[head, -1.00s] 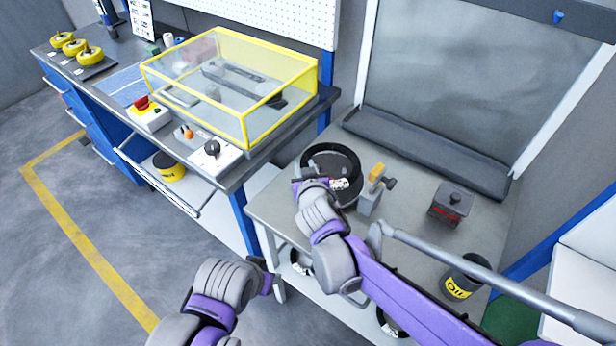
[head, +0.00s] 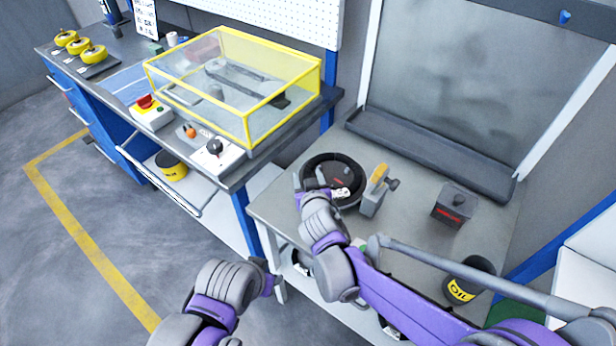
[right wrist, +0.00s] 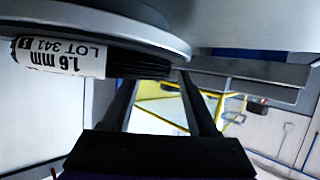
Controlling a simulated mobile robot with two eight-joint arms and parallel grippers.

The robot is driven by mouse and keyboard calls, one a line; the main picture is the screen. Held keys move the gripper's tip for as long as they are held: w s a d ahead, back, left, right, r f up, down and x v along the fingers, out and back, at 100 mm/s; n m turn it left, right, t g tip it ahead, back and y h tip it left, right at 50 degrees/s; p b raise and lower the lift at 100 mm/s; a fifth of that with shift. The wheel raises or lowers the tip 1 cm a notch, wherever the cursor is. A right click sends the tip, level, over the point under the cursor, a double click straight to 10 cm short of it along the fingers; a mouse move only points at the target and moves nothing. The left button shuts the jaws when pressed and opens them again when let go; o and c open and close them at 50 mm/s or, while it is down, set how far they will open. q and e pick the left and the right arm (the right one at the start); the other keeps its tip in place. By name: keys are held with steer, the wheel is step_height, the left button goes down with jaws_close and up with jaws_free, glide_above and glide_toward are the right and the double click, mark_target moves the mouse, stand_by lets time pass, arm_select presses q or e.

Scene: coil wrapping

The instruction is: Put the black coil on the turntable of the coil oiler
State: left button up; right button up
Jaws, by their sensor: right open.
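The black coil (head: 310,166) lies on the round grey turntable of the coil oiler at the table's left end. It looks flat there. Its white tag (head: 342,192) faces the front right. In the right wrist view the coil's black strands (right wrist: 138,66) and its tag (right wrist: 60,57), printed "1.6 mm LOT 341", lie against the grey disc (right wrist: 110,28). My right gripper (head: 308,183) is at the coil's front left edge. Its two fingers (right wrist: 158,88) stand apart with the coil's edge near their tips. My left gripper (head: 272,281) is low at the table's front left; its jaws are unclear.
A yellow-and-grey block (head: 372,190) stands just right of the turntable. Beyond are a dark box with a red label (head: 453,205) and an oil can (head: 468,281). A yellow-framed clear cover (head: 235,90) sits on the bench at left.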

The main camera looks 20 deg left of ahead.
steer(key=v, duration=1.2)
steer(key=s+d+f+m+g+h, duration=0.1)
steer(key=d, duration=0.5)
steer(key=s+d+f+m+h, duration=0.1)
steer(key=d+h, duration=0.1)
steer(key=d, duration=0.5)
steer(key=s+d+f+m+g+h+p, duration=0.1)
steer(key=d+h, duration=0.1)
steer(key=d, duration=0.4)
steer(key=shift+s+d+m+g, duration=0.15)
steer(key=shift+d+m+g, duration=0.1)
steer(key=shift+m+g, duration=0.05)
steer(key=s+d, duration=0.2)
steer(key=s+d+f+m+g, duration=0.1)
steer(key=s+d, duration=0.1)
steer(key=d, duration=0.1)
steer(key=s+d+f+g+h, duration=0.1)
steer(key=s+d, duration=0.1)
steer(key=shift+s+d+f, duration=0.15)
steer(key=shift+s, duration=0.15)
steer(key=s, duration=0.2)
steer(key=s+d+f+g, duration=0.1)
steer(key=s, duration=0.1)
steer(key=s+d+m+g, duration=0.1)
steer(key=s, duration=0.1)
steer(key=shift+d+f, duration=0.2)
steer(key=shift+f, duration=0.1)
steer(key=shift+s, duration=0.2)
